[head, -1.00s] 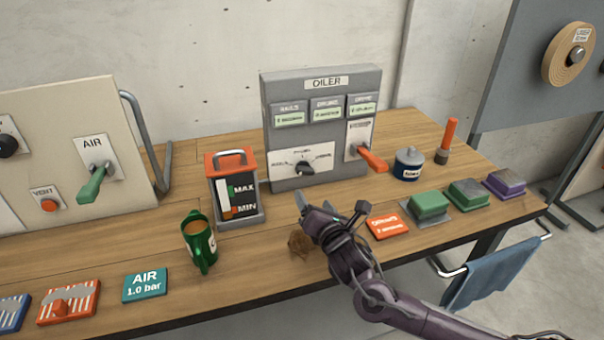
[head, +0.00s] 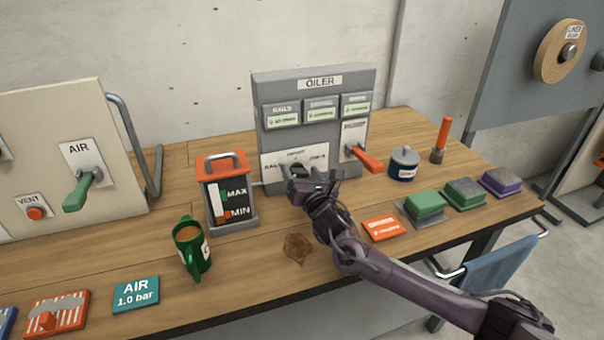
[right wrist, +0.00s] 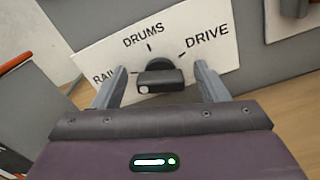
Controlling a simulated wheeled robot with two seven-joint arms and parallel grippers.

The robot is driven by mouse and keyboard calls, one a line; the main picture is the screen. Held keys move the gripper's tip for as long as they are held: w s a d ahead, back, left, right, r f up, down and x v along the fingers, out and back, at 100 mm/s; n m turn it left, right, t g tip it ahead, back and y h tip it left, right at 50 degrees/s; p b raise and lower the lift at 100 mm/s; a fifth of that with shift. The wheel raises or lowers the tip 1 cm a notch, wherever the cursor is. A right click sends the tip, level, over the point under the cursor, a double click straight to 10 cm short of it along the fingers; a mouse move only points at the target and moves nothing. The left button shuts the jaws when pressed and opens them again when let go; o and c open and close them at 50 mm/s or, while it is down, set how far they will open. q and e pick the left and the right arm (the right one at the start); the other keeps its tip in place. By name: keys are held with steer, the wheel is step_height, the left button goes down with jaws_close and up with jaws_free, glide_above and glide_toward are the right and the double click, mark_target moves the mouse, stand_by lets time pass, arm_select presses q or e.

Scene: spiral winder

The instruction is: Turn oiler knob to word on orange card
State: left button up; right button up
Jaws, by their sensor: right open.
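The oiler box (head: 262,140) stands at the back of the bench. Its white dial plate carries RAILS, DRUMS and DRIVE in the right wrist view. The dark knob (right wrist: 160,80) sits below DRUMS; its exact pointing is hard to tell. My right gripper (head: 300,178) is at the dial and mostly hides the knob in the head view. In the right wrist view, the right gripper (right wrist: 160,72) is open, with one finger on each side of the knob. The orange card (head: 381,228) lies flat to the right of my arm; its blurred top word looks like DRUMS.
An orange lever (head: 366,161) sticks out right of the dial. A blue-and-white pot (head: 403,165) stands beyond it. The MAX/MIN container (head: 230,190) and green mug (head: 192,247) stand left. Green blocks (head: 425,204) lie at right.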

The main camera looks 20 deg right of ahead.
steer(key=c, duration=0.7)
steer(key=shift+c, duration=1.4)
steer(key=shift+m, duration=0.4)
steer(key=m, duration=0.5)
steer(key=shift+d+f+m, duration=0.15)
steer(key=shift+d+m, duration=0.05)
steer(key=shift+m, duration=0.2)
steer(key=m, duration=0.3)
steer(key=shift+f+m+p, duration=0.15)
steer(key=shift+m+p, duration=0.15)
steer(key=shift+p, duration=0.05)
steer(key=shift+f+m, duration=0.1)
steer(key=shift+m, duration=1.9)
steer(key=shift+d, duration=0.1)
steer(key=o, duration=1)
